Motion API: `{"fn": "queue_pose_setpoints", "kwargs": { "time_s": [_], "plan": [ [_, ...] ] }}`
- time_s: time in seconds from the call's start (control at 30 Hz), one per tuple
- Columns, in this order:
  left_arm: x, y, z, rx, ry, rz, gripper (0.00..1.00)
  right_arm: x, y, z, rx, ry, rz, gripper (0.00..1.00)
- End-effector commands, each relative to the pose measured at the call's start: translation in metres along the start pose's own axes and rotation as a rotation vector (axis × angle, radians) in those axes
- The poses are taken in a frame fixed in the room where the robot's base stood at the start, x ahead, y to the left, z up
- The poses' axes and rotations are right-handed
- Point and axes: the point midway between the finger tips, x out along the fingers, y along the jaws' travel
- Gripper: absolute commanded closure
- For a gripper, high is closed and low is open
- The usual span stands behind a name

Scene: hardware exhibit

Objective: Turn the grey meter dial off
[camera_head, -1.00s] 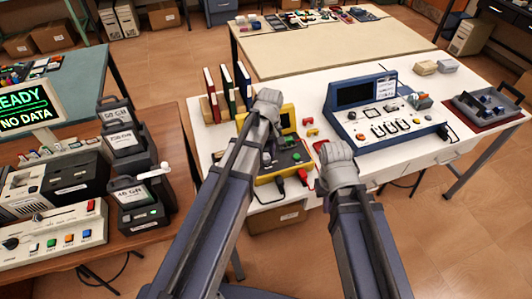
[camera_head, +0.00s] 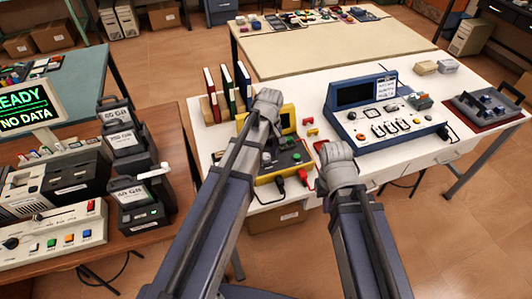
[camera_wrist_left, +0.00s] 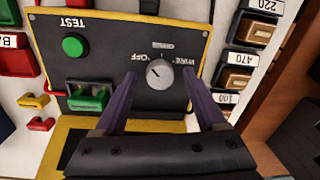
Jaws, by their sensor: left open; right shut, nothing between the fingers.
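The grey meter dial (camera_wrist_left: 160,74) sits on the dark panel of the yellow meter (camera_head: 288,118). In the left wrist view its labels, OFF, OHMS and WIRE, appear upside down. A pale mark shows on the dial, but which label it points to is hard to tell. My left gripper (camera_wrist_left: 158,79) is open, with one finger on each side of the dial; whether they touch it cannot be told. In the head view my left arm partly covers the meter. My right gripper (camera_head: 337,172) is shut and empty, at the table's front edge right of the meter.
A green TEST button (camera_wrist_left: 75,46) and a green terminal (camera_wrist_left: 88,98) share the panel. Books (camera_head: 228,90) stand behind the meter. A blue console (camera_head: 375,110) stands to the right on the white table (camera_head: 440,78). Labelled resistor blocks (camera_wrist_left: 236,79) lie beside the meter.

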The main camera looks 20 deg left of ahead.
Motion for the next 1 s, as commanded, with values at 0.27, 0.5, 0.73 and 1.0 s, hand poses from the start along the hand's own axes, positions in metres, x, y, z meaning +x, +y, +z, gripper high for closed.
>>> {"fn": "queue_pose_setpoints", "kwargs": {
  "time_s": [0.27, 0.5, 0.73, 1.0],
  "plan": [
    [-0.004, 0.0, 0.0, 0.001, 0.0, 0.0, 0.27, -0.004, 0.0, 0.0, 0.0, 0.0, 0.0, 1.0],
    [-0.025, 0.0, 0.0, 0.001, 0.0, 0.0, 0.27, -0.024, 0.002, 0.001, 0.0, 0.0, 0.0, 1.0],
    [-0.056, 0.0, 0.0, 0.001, 0.0, 0.0, 0.27, -0.056, 0.005, 0.003, 0.0, 0.0, 0.0, 1.0],
    [-0.079, 0.0, 0.0, 0.001, 0.0, 0.0, 0.27, -0.078, 0.007, 0.005, 0.0, 0.0, 0.0, 1.0]
  ]
}}
